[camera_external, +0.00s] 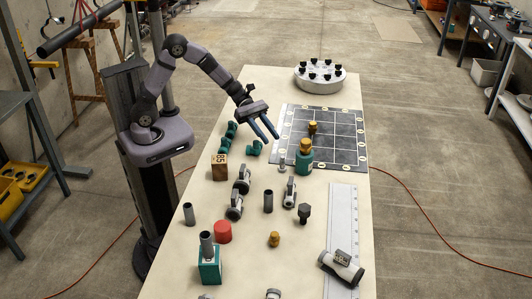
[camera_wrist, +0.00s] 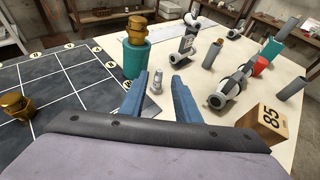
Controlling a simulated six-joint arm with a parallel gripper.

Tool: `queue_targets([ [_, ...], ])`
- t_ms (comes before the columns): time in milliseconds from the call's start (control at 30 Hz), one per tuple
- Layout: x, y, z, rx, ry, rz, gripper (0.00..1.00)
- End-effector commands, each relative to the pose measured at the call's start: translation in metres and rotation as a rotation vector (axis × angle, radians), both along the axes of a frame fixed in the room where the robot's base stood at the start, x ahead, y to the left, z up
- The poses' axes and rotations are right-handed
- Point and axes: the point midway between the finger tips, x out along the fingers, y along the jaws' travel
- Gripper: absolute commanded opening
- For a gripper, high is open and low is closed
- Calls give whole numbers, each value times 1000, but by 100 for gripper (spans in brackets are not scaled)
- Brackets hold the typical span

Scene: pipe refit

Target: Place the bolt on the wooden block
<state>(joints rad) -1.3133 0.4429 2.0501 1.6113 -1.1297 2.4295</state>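The wooden block (camera_external: 219,167), marked 85, stands at the left of the table; in the wrist view it is at the lower right (camera_wrist: 265,126). A small silver bolt-like piece (camera_external: 282,168) stands near the mat's lower left corner; the wrist view shows it (camera_wrist: 156,82) beyond and between my fingertips. A dark hex-headed bolt (camera_external: 304,213) stands nearer the front. I cannot tell which of the two is meant. My gripper (camera_external: 264,139) is open and empty above the table, behind the silver piece; its fingers show in the wrist view (camera_wrist: 160,78).
A teal cylinder with a brass piece on top (camera_external: 304,160) stands close to the silver piece. Green fittings (camera_external: 254,148) lie left of my gripper. Grey valves (camera_external: 236,203) and a dark gridded mat (camera_external: 345,135) are nearby.

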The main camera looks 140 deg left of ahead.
Motion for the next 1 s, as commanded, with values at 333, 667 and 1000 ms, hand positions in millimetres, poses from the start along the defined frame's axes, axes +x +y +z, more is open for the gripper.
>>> queue_targets([
  [333,-36,0,13,0,0,0,30],
  [667,-38,-1,15,-2,1,-2,36],
  [1000,-29,-8,18,-1,1,-28,36],
])
